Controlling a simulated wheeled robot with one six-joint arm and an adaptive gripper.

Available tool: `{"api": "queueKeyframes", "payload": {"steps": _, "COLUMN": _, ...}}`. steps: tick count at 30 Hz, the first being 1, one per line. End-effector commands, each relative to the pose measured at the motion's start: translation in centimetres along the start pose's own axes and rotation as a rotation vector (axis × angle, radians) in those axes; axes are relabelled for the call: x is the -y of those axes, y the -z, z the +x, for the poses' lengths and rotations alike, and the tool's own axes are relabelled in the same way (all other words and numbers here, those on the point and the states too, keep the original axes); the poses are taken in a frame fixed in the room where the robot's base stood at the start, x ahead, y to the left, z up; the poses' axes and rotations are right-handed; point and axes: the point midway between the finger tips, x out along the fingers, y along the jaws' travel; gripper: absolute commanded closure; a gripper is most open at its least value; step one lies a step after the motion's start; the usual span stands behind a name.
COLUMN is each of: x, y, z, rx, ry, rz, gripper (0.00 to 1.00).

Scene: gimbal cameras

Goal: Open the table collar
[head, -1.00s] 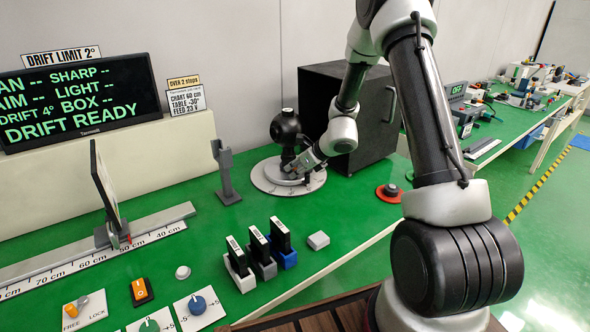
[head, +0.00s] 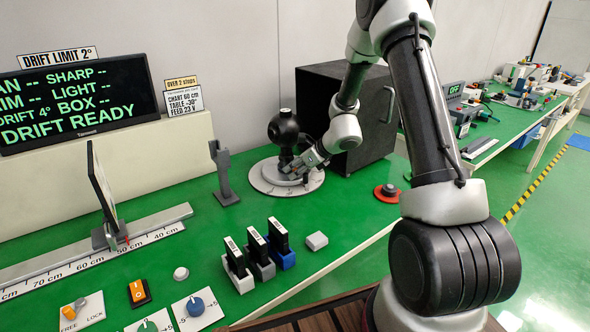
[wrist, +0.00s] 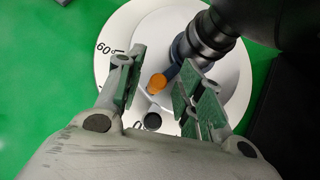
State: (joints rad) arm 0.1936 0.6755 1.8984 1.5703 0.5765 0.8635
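The round white turntable (head: 262,184) with a degree scale stands on the green bench, and it fills the middle of the wrist view (wrist: 112,28). A black ball-shaped camera (head: 284,128) stands on it, and its dark barrel shows in the wrist view (wrist: 203,42). At its foot is a small lever with an orange end (wrist: 157,81), which looks like the table collar's lever. My gripper (wrist: 163,84) is open, with its green-padded fingers either side of the orange end. I see a gap on both sides. In the head view my gripper (head: 308,163) is low over the turntable's right side.
A black box (head: 345,95) with a handle stands close behind the turntable. A grey post (head: 223,172) stands to its left. A red-ringed knob (head: 387,192) is to its right. Several upright modules (head: 258,252) and a small grey block (head: 317,240) are in front.

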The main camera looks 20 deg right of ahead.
Motion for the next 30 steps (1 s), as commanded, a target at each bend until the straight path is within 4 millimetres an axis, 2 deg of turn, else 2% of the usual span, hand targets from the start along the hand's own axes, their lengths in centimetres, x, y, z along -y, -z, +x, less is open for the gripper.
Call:
{"api": "queueKeyframes", "payload": {"steps": 5, "x": 0.1, "y": -0.1, "z": -3.1, "rx": 0.001, "ry": 0.004, "rz": 0.001, "gripper": 0.63}}
{"api": "queueKeyframes", "payload": {"steps": 12, "x": 0.1, "y": -0.1, "z": -8.4, "rx": 0.002, "ry": 0.003, "rz": -0.001, "gripper": 0.63}}
{"api": "queueKeyframes", "payload": {"steps": 15, "x": 0.1, "y": -0.1, "z": -10.0, "rx": 0.002, "ry": 0.002, "rz": 0.0, "gripper": 0.63}}
{"api": "queueKeyframes", "payload": {"steps": 21, "x": 0.0, "y": 0.0, "z": -11.4, "rx": 0.0, "ry": 0.0, "rz": 0.0, "gripper": 0.63}}
{"api": "queueKeyframes", "payload": {"steps": 30, "x": 0.0, "y": 0.0, "z": -11.5, "rx": 0.0, "ry": 0.0, "rz": 0.0, "gripper": 0.63}}
